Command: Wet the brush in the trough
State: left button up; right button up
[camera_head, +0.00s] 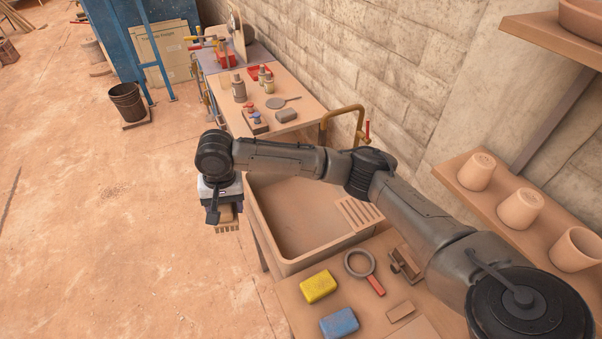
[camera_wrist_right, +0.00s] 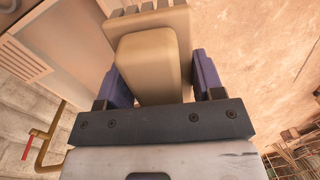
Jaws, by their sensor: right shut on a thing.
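My right gripper (camera_head: 222,205) is shut on a tan brush (camera_head: 228,224), which sits just left of the trough, outside its left wall in the head view. In the right wrist view the brush's handle block (camera_wrist_right: 150,65) is between the two dark blue fingers, with the ridged bristles at the top. The trough (camera_head: 258,225) is a wide beige basin with a slotted ledge at its right; part of its far side is hidden behind my right arm. The trough also shows at the upper left of the right wrist view (camera_wrist_right: 75,35). My left gripper is not in view.
A brass tap (camera_head: 345,112) with a red handle stands behind the trough. A yellow sponge (camera_head: 318,286), a blue sponge (camera_head: 339,323) and a magnifier-like ring (camera_head: 360,264) lie on the near bench. Cups (camera_head: 477,172) stand on the right shelf.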

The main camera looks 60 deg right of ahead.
jog(key=s+d+f+m+t+p, duration=0.15)
jog(key=d+f+m, duration=0.35)
jog(key=d, duration=0.5)
jog(key=s+d+f+m+t+h, duration=0.15)
jog(key=d+f+m, duration=0.35)
jog(key=d, duration=0.5)
jog(key=s+d+f+m+p, duration=0.15)
jog(key=d+f+m, duration=0.3)
jog(key=d, duration=0.65)
notch_tip(320, 180, down, 12)
jog(key=b, duration=0.8)
jog(key=shift+s+a, duration=0.15)
jog(key=shift+s, duration=0.15)
jog(key=shift+m, duration=0.25)
jog(key=shift+r, duration=0.15)
